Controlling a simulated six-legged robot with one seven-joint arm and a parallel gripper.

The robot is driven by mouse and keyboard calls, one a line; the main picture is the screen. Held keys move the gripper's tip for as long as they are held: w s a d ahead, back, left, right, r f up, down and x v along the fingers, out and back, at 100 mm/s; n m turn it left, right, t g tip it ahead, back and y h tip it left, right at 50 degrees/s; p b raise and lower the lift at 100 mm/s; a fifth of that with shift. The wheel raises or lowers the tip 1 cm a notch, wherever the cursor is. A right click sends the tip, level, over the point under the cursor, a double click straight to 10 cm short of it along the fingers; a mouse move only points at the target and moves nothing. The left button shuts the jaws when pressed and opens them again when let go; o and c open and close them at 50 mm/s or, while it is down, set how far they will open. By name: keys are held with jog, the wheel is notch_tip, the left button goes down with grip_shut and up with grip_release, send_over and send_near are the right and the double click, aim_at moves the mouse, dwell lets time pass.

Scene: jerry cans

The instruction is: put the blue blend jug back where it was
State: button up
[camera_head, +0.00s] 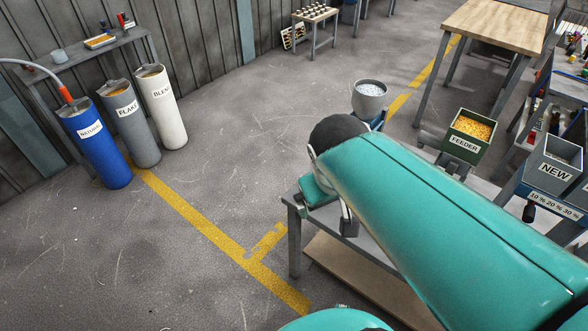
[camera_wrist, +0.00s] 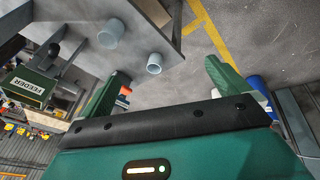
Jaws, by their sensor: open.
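Two pale blue-grey round jugs stand on the grey bench top in the wrist view, one farther left (camera_wrist: 110,32) and one nearer the middle (camera_wrist: 154,63). No label is readable on either, so I cannot tell which is the blue blend jug. My gripper (camera_wrist: 165,70) is open, with one finger on each side of the nearer jug in the picture. I see no contact, and the space between the fingers looks empty. In the head view my teal arm covers much of the grey bench (camera_head: 294,240) and hides both jugs.
A green FEEDER hopper (camera_head: 465,140) and a grey NEW bin (camera_head: 555,165) stand at the right. Blue NATURAL (camera_head: 95,145), grey FLAKE (camera_head: 133,130) and white BLEND (camera_head: 162,110) cylinders stand left. A pale cup (camera_head: 60,56) is on the far-left table. The floor between is clear.

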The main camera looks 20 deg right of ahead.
jog(key=a+r+t+y, duration=0.2)
jog(key=a+r, duration=0.2)
jog(key=a, duration=0.2)
jog(key=shift+s+r, duration=0.15)
jog(key=shift+s, duration=0.3)
jog(key=shift+d, duration=0.1)
dwell(0.4)
